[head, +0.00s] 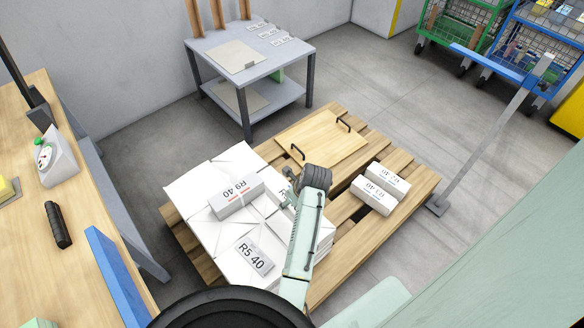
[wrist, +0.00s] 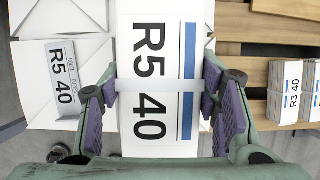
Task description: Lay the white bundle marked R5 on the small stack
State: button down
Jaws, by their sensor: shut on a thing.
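In the wrist view, a white bundle marked R5 40 (wrist: 160,50) has a blue stripe and a pale strap. My gripper (wrist: 160,100) is shut on its two sides near the strap. In the head view, my gripper (head: 290,190) is partly hidden by my arm, so I cannot tell its jaws there. Another R5 40 bundle (head: 253,257) lies on the large white stack (head: 195,225), and shows at left in the wrist view (wrist: 62,75). The small stack marked R3 40 (head: 378,190) sits right of my gripper, and at the wrist view's right edge (wrist: 290,95).
The stacks stand on a wooden pallet (head: 415,190). A wooden board with two black handles (head: 322,140) lies at the pallet's back. A bundle (head: 235,197) with hard-to-read text shows left of my gripper. A grey table (head: 285,55) stands behind; a workbench (head: 85,215) is at left.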

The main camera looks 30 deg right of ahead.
jog(key=shift+r, duration=0.2)
jog(key=shift+f+b, duration=1.45)
jog(key=shift+f, duration=2.45)
jog(key=shift+f, duration=0.55)
